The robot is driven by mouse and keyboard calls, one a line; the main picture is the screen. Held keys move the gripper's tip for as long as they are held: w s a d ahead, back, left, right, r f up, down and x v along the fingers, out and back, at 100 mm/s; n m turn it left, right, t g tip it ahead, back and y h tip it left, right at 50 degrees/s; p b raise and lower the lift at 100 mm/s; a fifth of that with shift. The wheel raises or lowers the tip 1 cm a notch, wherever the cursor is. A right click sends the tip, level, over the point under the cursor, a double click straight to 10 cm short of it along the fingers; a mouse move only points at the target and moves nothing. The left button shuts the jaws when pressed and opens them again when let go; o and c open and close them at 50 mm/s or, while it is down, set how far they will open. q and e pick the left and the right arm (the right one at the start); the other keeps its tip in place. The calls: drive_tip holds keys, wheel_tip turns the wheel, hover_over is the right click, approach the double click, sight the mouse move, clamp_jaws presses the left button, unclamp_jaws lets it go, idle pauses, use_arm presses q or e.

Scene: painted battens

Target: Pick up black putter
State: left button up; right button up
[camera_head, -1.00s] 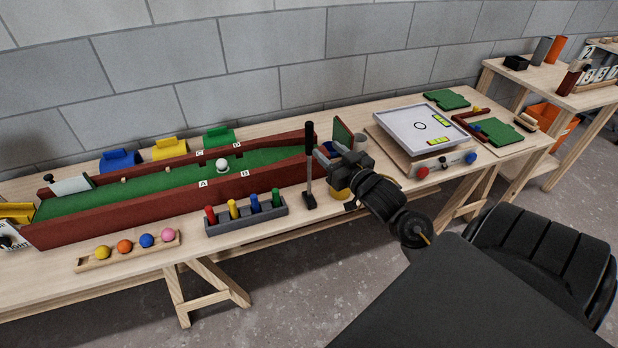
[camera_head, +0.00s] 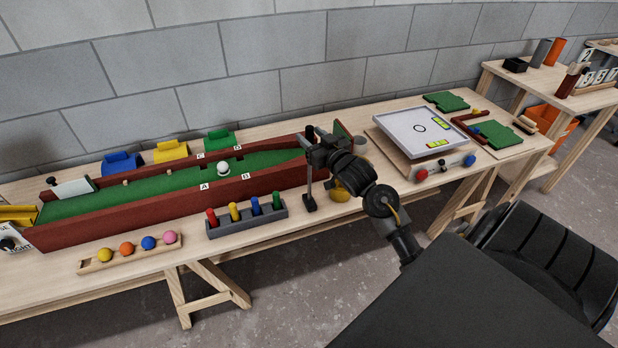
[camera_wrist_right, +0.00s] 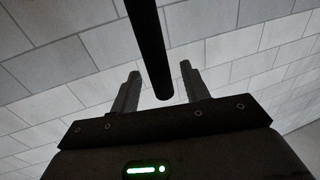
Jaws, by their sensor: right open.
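The fingers are open, with a gap on each side of the grip. My left gripper is not in view.
The red-walled lane (camera_head: 130,212) holds a white ball (camera_head: 223,169). A grey rack of coloured pegs (camera_head: 247,225) stands left of the putter. A yellow object (camera_head: 340,194) sits close on its right. A white tray game (camera_head: 405,126) lies farther right.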

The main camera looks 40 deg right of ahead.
drive_tip(key=shift+w, duration=0.7)
drive_tip(key=c, duration=0.8)
clamp_jaws()
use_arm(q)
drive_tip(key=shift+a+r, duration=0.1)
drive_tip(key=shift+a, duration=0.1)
use_arm(e)
drive_tip(key=shift+r, duration=0.15)
